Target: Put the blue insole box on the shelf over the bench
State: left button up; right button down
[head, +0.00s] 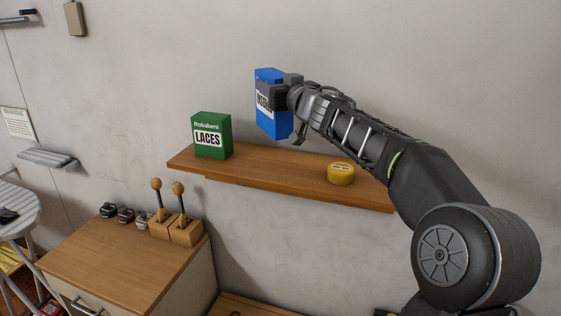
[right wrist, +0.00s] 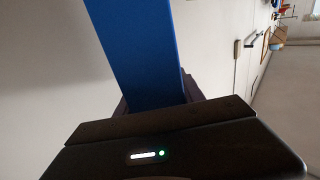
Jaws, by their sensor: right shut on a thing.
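The blue insole box (head: 267,117) is upright and slightly tilted in the head view, above the wooden shelf (head: 290,176). My right gripper (head: 280,97) is shut on it from the right side and covers part of its label. The box also fills the upper middle of the right wrist view (right wrist: 137,45), rising from the right gripper (right wrist: 155,110). In the head view the box's lower edge appears close to the shelf; I cannot tell whether they touch. My left gripper is not in view.
A green laces box (head: 211,136) stands on the shelf left of the blue box. A round yellow tin (head: 341,173) sits on the shelf at right, under my arm. Bare shelf lies between them. Below is a wooden cabinet (head: 130,248) with wooden-handled tools (head: 177,215).

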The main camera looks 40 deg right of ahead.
aim_at(274, 123)
notch_tip(274, 123, down, 3)
jog(key=shift+r, duration=0.2)
notch_tip(274, 123, down, 4)
jog(key=b, duration=0.3)
jog(key=shift+r, duration=0.25)
jog(key=shift+w+f, duration=0.1)
jog(key=shift+f, duration=0.05)
jog(key=shift+f+b, duration=1.45)
jog(key=shift+f, duration=0.35)
